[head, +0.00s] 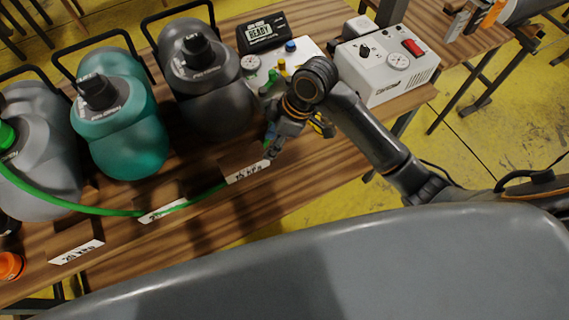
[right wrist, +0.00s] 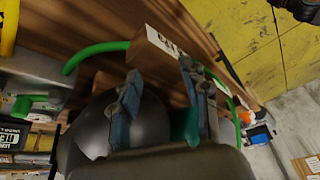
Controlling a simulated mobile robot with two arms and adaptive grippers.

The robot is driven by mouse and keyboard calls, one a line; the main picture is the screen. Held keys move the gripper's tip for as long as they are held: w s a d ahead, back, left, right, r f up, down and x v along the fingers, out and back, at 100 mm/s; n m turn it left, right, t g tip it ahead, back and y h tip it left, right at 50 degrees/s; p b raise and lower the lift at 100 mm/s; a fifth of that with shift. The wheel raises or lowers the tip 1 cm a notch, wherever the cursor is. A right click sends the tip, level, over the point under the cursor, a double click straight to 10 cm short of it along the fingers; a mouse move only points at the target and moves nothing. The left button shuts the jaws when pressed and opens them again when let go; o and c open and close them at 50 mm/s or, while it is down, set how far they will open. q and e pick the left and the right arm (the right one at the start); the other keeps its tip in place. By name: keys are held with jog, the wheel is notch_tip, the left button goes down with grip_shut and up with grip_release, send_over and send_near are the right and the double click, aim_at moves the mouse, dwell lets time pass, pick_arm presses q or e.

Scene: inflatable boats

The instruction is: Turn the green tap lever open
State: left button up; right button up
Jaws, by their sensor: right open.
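In the head view a small green part (head: 270,78), which looks like the green tap lever, sits beside yellow levers on a white panel with a gauge (head: 250,62), partly hidden by my right arm. My right gripper (head: 272,142) is in front of this panel, right of the grey jug, near a name card. In the right wrist view its two blue-grey fingers (right wrist: 160,95) are spread apart with nothing held between them. My left gripper is not in view.
Grey and teal jugs (head: 120,125) with black caps stand on the wooden table (head: 110,268). A green hose (head: 75,208) runs along its front, past white cards (head: 162,210). A black READY display (head: 262,33) and a white device (head: 388,62) stand behind and to the right.

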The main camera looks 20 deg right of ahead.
jog(key=s+d+f+m+t, duration=0.1)
jog(key=s+f+m, duration=0.2)
jog(key=s+m, duration=0.1)
jog(key=shift+s+d, duration=0.15)
jog(key=shift+s, duration=0.7)
jog(key=shift+f, duration=0.1)
jog(key=s+d+m+t+h, duration=0.2)
jog(key=s+d+m+h, duration=0.2)
jog(key=s+d+m, duration=0.55)
jog(key=s+f+n+g, duration=0.2)
jog(key=s+f, duration=0.1)
jog(key=f, duration=2.3)
jog(key=s+d+f, duration=0.1)
jog(key=s+f, duration=0.8)
jog(key=s+d+f+g+b, duration=0.1)
jog(key=s+d+f, duration=0.1)
jog(key=s+f, duration=0.6)
jog(key=shift+s+d+f, duration=0.25)
jog(key=shift+s+f, duration=0.15)
jog(key=shift+f, duration=0.45)
